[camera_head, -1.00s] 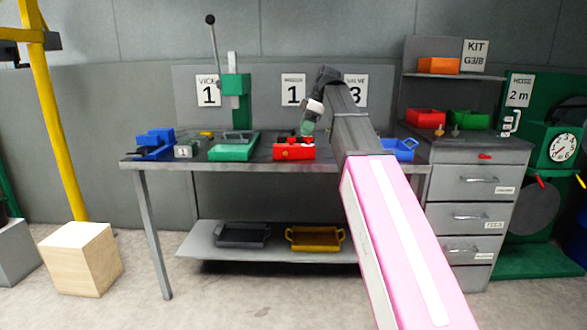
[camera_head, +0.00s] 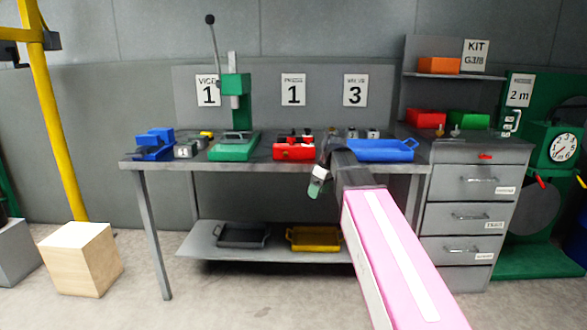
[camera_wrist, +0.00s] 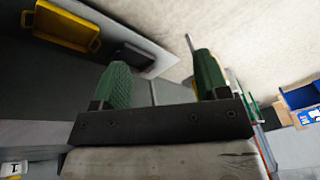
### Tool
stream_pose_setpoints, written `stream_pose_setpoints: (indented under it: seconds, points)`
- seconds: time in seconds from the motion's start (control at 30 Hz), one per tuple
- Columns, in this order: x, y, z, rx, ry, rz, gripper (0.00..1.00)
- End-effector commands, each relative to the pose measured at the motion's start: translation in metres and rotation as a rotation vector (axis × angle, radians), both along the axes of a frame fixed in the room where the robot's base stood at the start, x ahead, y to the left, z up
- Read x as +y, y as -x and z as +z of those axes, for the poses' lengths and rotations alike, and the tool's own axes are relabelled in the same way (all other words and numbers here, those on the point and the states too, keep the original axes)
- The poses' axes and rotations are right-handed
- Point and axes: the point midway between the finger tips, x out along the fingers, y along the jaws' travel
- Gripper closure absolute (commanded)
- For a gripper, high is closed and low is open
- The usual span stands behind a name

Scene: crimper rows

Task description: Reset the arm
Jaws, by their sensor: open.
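My gripper (camera_head: 315,187) hangs at the end of my pink arm in the head view, in front of the workbench (camera_head: 262,169) and a little below its top edge. In the wrist view its two green fingers (camera_wrist: 163,85) stand wide apart with nothing between them. The gripper is open and empty. It touches nothing that I can see. My arm reaches in from the lower right and covers part of the bench's right front and lower shelf.
On the bench stand a blue vice (camera_head: 153,146), a green press (camera_head: 235,120), a red block (camera_head: 294,152) and a blue tray (camera_head: 381,150). A lower shelf (camera_head: 215,253) holds a dark tray and a yellow tray (camera_head: 315,239). Drawers (camera_head: 476,190) stand right. A wooden cube (camera_head: 80,259) stands left.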

Motion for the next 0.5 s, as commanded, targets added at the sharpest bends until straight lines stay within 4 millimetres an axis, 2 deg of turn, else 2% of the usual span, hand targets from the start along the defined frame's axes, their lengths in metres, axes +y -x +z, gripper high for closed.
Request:
stream_pose_setpoints:
  seconds: [0.03,0.1,0.27,0.5]
  points:
    - [-0.006,0.010,-0.022,0.017,0.012,-0.049,0.32]
    - [-0.013,0.018,-0.049,0.035,0.028,-0.121,0.32]
    - [-0.030,0.039,-0.107,0.071,0.068,-0.282,0.32]
    - [-0.055,0.080,-0.185,0.113,0.128,-0.515,0.32]
